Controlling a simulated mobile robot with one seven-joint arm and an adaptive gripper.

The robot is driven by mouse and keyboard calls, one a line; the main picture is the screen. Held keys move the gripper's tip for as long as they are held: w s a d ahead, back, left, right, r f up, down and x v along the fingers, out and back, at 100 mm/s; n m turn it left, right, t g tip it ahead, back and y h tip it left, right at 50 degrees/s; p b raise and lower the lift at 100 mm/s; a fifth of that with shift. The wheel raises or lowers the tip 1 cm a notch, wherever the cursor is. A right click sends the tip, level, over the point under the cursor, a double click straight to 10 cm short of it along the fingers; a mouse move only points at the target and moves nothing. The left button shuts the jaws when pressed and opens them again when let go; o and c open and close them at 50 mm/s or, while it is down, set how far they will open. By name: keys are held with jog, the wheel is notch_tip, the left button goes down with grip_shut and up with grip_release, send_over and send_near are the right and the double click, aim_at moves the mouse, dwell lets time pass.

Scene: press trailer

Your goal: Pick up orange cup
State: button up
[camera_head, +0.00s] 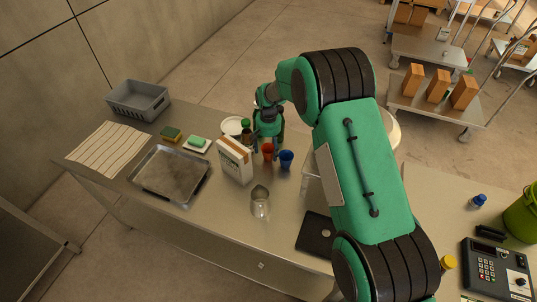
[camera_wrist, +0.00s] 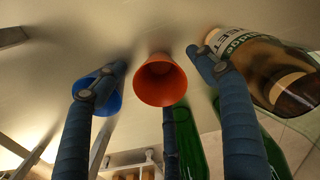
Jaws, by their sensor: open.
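The orange cup (camera_head: 268,152) stands on the metal table, just left of a blue cup (camera_head: 286,158). In the wrist view the orange cup (camera_wrist: 161,80) shows its open mouth, between and beyond my fingertips. My gripper (camera_head: 268,138) is above and close to the cup in the head view. In the wrist view my gripper (camera_wrist: 155,68) is open, with blue-grey fingers either side of the cup and nothing held. The left finger overlaps the blue cup (camera_wrist: 108,100). I cannot tell whether any finger touches the orange cup.
A brown labelled bottle (camera_wrist: 270,72) and green bottles (camera_wrist: 188,145) stand close to the right finger. A white and orange box (camera_head: 235,162) is left of the cups. A glass jar (camera_head: 260,203) stands in front. The table's front left has free room.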

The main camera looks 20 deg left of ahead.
jog(key=c, duration=1)
jog(key=shift+r, duration=0.15)
jog(key=shift+c, duration=0.2)
jog(key=shift+r, duration=0.55)
jog(key=shift+s+d+r, duration=0.15)
jog(key=shift+s+r, duration=0.05)
jog(key=shift+r, duration=0.4)
jog(key=shift+s+d+r, duration=0.1)
jog(key=shift+s+r, duration=0.05)
jog(key=shift+r, duration=0.4)
jog(key=s+d+r, duration=0.1)
jog(key=s+d, duration=0.7)
jog(key=s, duration=0.4)
jog(key=shift+s+d+r, duration=0.15)
jog(key=shift+s+d, duration=0.05)
jog(key=shift+d, duration=0.1)
